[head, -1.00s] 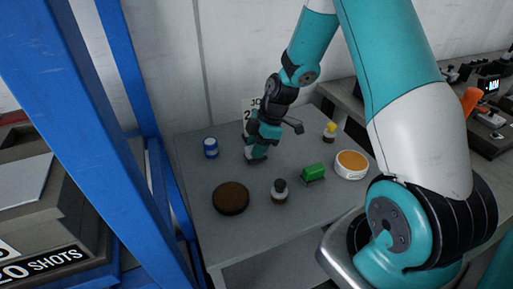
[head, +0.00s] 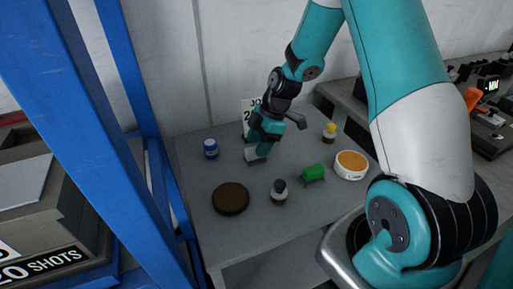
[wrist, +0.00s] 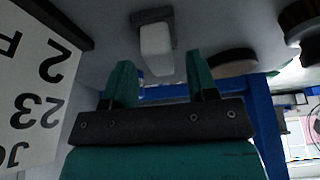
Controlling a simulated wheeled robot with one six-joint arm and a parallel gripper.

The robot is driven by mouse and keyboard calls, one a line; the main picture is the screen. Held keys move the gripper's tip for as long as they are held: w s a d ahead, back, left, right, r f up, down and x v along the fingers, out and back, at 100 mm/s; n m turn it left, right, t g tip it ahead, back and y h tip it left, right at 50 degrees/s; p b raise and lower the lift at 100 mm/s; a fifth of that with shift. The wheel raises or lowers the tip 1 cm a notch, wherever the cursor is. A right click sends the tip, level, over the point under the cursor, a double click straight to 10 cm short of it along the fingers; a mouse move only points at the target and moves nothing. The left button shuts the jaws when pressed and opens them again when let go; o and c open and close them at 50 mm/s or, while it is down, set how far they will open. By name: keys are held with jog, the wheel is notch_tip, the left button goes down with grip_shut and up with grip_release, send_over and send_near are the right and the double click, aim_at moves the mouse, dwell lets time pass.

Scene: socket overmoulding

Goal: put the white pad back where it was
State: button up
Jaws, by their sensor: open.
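The white pad (wrist: 157,50) is a pale block with rounded edges. In the wrist view it sits against a small grey holder (wrist: 150,16), just beyond and between my fingertips. My gripper (wrist: 162,72) is open, with one teal finger on each side and a gap between the fingers and the pad. In the head view my gripper (head: 261,149) is low over the back of the grey table, and the pad (head: 250,154) shows only as a small pale patch beside it. I cannot tell whether the pad is fully seated.
A job card (head: 249,112) stands close behind my gripper. On the table (head: 235,240) are a blue jar (head: 210,148), a brown disc (head: 231,198), a dark-capped bottle (head: 279,193), a green block (head: 313,174), an orange-topped tub (head: 351,165) and a yellow-capped bottle (head: 329,133).

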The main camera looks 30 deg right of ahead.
jog(key=w+v, duration=0.1)
jog(key=v, duration=0.8)
jog(key=s+a+r+m, duration=0.2)
jog(key=s+a+r, duration=0.2)
jog(key=a, duration=0.3)
jog(key=s+a+r+m, duration=0.2)
jog(key=s+a+r, duration=0.2)
jog(key=a, duration=0.2)
jog(key=s+a+r+m, duration=0.2)
jog(key=s+a, duration=0.2)
jog(key=s, duration=0.3)
jog(key=s+a+r+m, duration=0.2)
jog(key=s+a, duration=0.2)
jog(key=s, duration=0.4)
jog(key=shift+a+m+g, duration=0.25)
jog(key=shift+m+g, duration=0.15)
